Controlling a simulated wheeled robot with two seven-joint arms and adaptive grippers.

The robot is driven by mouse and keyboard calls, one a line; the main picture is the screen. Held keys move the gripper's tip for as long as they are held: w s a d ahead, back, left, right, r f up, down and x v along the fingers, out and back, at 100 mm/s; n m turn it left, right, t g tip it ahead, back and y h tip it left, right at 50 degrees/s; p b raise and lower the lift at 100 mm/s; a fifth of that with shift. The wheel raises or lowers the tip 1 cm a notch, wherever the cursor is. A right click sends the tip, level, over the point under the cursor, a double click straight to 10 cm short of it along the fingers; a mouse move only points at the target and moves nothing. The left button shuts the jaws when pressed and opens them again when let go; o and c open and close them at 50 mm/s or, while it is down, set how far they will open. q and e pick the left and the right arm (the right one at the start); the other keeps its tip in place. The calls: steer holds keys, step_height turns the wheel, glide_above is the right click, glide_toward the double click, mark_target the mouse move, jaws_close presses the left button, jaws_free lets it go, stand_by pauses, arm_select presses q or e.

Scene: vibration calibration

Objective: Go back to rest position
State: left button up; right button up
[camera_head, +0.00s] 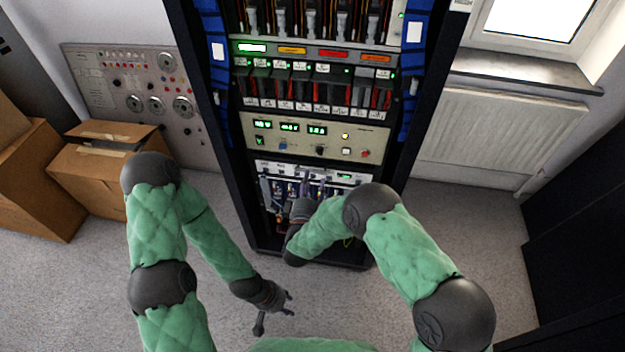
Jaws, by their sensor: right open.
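My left gripper (275,313) is low in the head view, above the grey carpet, with its fingers spread and nothing between them. It is apart from the rack. My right arm bends up to the front of the equipment rack (310,133). My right gripper (304,180) is open at the lower white unit with cables (335,177). My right wrist partly hides that unit, and I cannot tell whether the fingers touch it.
A beige panel (318,135) with green displays and knobs sits mid-rack. Cardboard boxes (95,185) and a grey control panel (135,80) stand at left. A radiator (497,132) and black cabinets (580,235) are at right. Carpet (480,225) is clear right of the rack.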

stand_by(0.4)
steer(key=s+d+f+m+g+y, duration=0.2)
steer(key=s+d+f+m+g, duration=0.15)
steer(key=f, duration=0.45)
steer(key=s+d+f+m+g+y, duration=0.1)
steer(key=s+d+f+m+g, duration=0.2)
steer(key=f, duration=0.5)
steer(key=s+d+f+m+g+y, duration=0.1)
steer(key=s+d+m+g, duration=0.1)
steer(key=s, duration=0.6)
steer(key=s+d+f+m+g+y, duration=0.1)
steer(key=s+d+f+m+g, duration=0.1)
steer(key=s+g, duration=0.3)
steer(key=s+d+f+m+g+y, duration=0.1)
steer(key=s+g, duration=0.3)
steer(key=s, duration=0.7)
steer(key=shift+s+d+f+m, duration=0.25)
steer(key=shift+d+m, duration=0.25)
steer(key=shift+m, duration=0.35)
